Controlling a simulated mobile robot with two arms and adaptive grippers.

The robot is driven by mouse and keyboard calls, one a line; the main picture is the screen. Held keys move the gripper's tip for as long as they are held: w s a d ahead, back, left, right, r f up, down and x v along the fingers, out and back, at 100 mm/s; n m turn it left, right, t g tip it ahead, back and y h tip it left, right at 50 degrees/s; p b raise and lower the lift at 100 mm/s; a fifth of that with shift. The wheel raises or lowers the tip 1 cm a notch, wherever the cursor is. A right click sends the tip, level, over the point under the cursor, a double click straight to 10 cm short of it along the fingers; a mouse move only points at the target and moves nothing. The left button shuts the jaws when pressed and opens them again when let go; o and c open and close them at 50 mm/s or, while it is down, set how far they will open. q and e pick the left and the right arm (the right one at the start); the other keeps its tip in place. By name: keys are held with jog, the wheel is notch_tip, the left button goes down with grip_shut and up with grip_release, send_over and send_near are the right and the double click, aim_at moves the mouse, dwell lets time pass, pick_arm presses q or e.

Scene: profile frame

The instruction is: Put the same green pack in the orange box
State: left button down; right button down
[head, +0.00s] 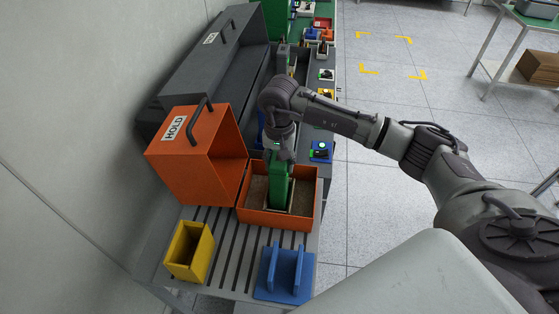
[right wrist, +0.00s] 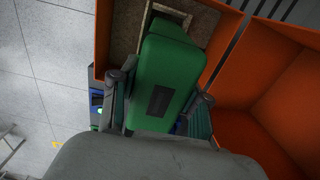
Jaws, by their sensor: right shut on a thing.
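The orange box (head: 275,221) stands open on the slatted bench, its lid labelled HOLD (head: 195,160) tipped up to the left. The green pack (head: 278,183) is upright over the box, with its lower end inside the walls. My right gripper (head: 281,158) is above it and shut on its upper part. The right wrist view shows the pack (right wrist: 166,70) between the two fingers, above the orange box's brown floor (right wrist: 123,30). A pale frame shows on that floor around the pack's lower end. I cannot tell whether the pack touches the floor. My left gripper is not in view.
A yellow open holder (head: 189,250) and a blue slotted stand (head: 285,272) are in front of the orange box. A dark grey case (head: 215,65) is behind the lid. A small blue device (head: 321,151) sits right of the box. Clear floor lies to the right.

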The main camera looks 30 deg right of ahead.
jog(key=shift+f, duration=0.1)
jog(key=c, duration=0.6)
grip_release()
jog(key=shift+o, duration=0.2)
jog(key=shift+r, duration=0.3)
notch_tip(320, 180, up, 11)
jog(key=b, duration=0.4)
jog(key=shift+f, duration=0.2)
jog(key=shift+r, duration=0.6)
